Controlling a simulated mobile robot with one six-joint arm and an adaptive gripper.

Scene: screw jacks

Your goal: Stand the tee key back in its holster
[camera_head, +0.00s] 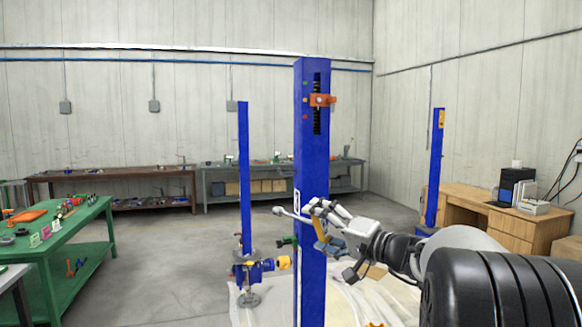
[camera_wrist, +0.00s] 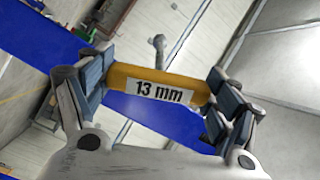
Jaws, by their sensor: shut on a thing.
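The tee key has a yellow handle (camera_wrist: 150,74) with a white "13 mm" label, seen in the wrist view. Its grey shaft (camera_wrist: 159,47) points away from the wrist camera. My gripper (camera_wrist: 157,88) is shut on the handle, with one finger at each end. In the head view my gripper (camera_head: 322,212) is in front of the tall blue column (camera_head: 311,150). The grey shaft (camera_head: 288,212) of the key extends left past the column there. I cannot make out the holster for certain; a small green part (camera_head: 286,241) shows at the column's left side.
The column carries an orange bracket (camera_head: 321,100) high up. A thinner blue post (camera_head: 244,170) with a blue and yellow unit (camera_head: 262,268) stands to the left. A green workbench (camera_head: 62,232) with tools is far left, a wooden desk (camera_head: 470,205) right.

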